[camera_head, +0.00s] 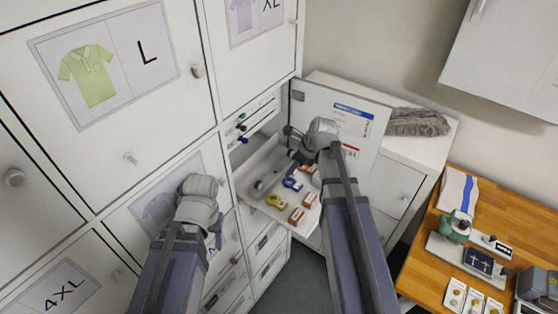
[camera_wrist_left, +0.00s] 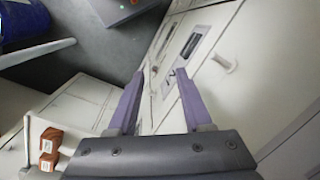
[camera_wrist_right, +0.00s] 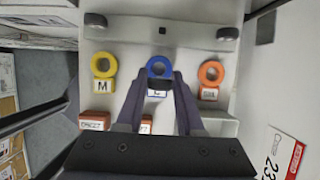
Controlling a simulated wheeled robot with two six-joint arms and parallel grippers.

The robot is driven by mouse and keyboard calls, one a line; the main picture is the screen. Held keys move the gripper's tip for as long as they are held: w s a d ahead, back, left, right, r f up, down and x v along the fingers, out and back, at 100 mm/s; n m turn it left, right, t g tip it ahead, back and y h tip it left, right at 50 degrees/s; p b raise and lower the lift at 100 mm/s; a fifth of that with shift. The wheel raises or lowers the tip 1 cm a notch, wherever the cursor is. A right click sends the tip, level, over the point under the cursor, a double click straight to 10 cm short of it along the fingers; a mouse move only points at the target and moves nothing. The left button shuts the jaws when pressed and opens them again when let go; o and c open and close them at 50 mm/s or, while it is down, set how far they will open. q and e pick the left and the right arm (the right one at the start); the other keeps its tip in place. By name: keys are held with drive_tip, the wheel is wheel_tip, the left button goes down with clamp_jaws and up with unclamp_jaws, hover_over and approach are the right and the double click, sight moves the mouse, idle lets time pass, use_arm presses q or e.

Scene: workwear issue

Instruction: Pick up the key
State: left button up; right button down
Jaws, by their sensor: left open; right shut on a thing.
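I cannot make out a key for certain. Small green (camera_head: 241,127) and blue (camera_head: 243,140) pieces sit in the opened locker, too small to identify. My right gripper (camera_head: 298,157) is over the pulled-out tray (camera_head: 250,176). In the right wrist view its fingers (camera_wrist_right: 159,80) are shut on the blue ring (camera_wrist_right: 160,66) labelled L, though their contact is partly hidden. The ring also shows in the head view (camera_head: 292,183). My left gripper (camera_head: 216,228) is open and empty in front of the lower locker doors; its fingers (camera_wrist_left: 161,74) are well apart.
A yellow ring (camera_wrist_right: 103,64) marked M and an orange ring (camera_wrist_right: 211,72) flank the blue one. Small orange-and-white boxes (camera_head: 296,215) lie in the tray. The open locker door (camera_head: 345,105) stands beside my right arm. A wooden table (camera_head: 425,262) with several items is at right.

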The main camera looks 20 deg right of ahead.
drive_tip(key=s+d, duration=1.5)
drive_tip(key=s, duration=0.4)
drive_tip(key=shift+s, duration=0.15)
wheel_tip(320, 180, down, 19)
drive_tip(key=b, duration=1.8)
drive_tip(key=shift+b, duration=0.4)
